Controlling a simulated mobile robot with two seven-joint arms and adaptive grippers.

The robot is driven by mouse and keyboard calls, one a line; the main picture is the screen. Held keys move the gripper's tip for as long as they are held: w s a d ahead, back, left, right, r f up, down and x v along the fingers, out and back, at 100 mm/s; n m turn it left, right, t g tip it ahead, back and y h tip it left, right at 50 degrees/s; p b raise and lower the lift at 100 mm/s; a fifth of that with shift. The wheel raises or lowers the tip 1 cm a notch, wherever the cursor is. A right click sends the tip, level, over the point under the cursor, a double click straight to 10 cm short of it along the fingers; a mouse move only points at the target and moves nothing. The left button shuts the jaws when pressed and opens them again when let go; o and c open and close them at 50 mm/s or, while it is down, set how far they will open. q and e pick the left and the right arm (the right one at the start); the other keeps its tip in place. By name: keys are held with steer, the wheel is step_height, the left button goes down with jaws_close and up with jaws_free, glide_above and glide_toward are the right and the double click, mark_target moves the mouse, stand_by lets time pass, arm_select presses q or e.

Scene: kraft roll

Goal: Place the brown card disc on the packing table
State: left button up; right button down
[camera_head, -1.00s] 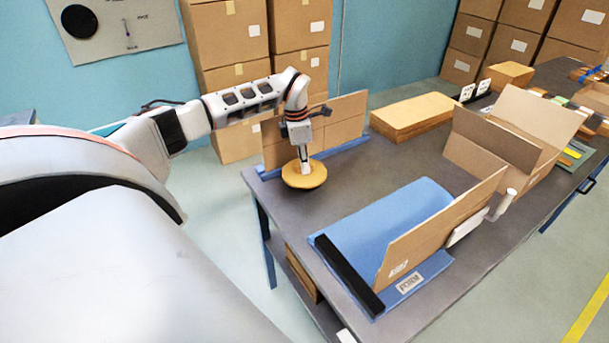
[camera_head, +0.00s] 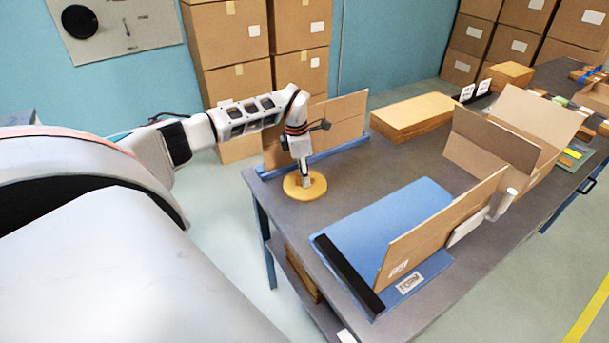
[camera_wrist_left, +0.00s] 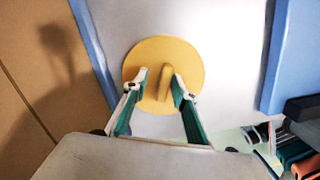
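The brown card disc (camera_head: 317,190) is round and tan, with a raised bar across its middle. It appears to lie flat on the grey packing table (camera_head: 345,205), near the table's left end. In the left wrist view the disc (camera_wrist_left: 190,58) is below my left gripper (camera_wrist_left: 161,80). Its two fingers are apart, one on each side of the bar, with a visible gap at the left finger. In the head view my left gripper (camera_head: 306,182) is directly over the disc, its tips low at the bar. My right gripper is not in view.
A cardboard panel (camera_head: 342,122) stands in a blue rail behind the disc. A blue form (camera_head: 385,225) with an upright cardboard sheet (camera_head: 435,232) is to the right. A flat cardboard stack (camera_head: 412,116) and an open box (camera_head: 530,120) are farther back. Bare tabletop lies between.

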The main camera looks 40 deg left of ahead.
arm_select(q)
step_height(320, 180, up, 12)
steer(key=s, duration=0.1)
steer(key=shift+a+p, duration=0.35)
steer(key=shift+a, duration=0.1)
steer(key=shift+s, duration=0.1)
stand_by(0.4)
